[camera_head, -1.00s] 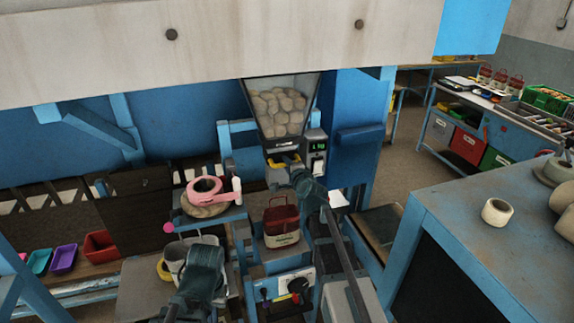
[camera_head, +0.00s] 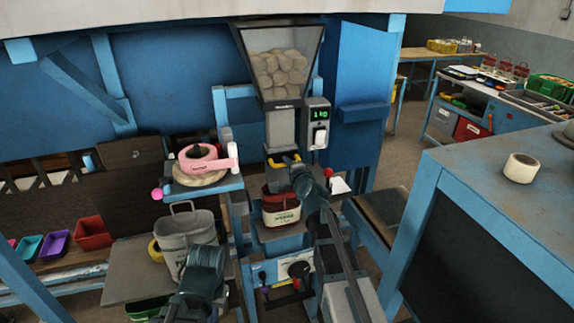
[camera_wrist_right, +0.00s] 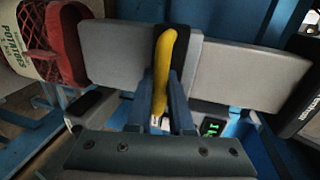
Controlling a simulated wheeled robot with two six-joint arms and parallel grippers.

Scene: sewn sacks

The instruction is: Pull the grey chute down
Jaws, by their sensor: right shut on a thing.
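The grey chute (camera_head: 280,128) hangs below the hopper of potatoes (camera_head: 279,72), with a clear length of it showing under the hopper. Its yellow handle (camera_head: 283,159) is at its lower end. My right gripper (camera_head: 290,170) is at the handle. In the right wrist view its fingers (camera_wrist_right: 163,95) are closed around the yellow handle (camera_wrist_right: 165,58), in front of the grey chute (camera_wrist_right: 115,48). My left gripper (camera_head: 205,255) is by a grey bucket at the lower left; its fingers are not clear.
A red and cream potato sack (camera_head: 282,211) stands just below the chute. A scale display (camera_head: 318,115) is to the chute's right. The grey bucket (camera_head: 184,232) stands lower left.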

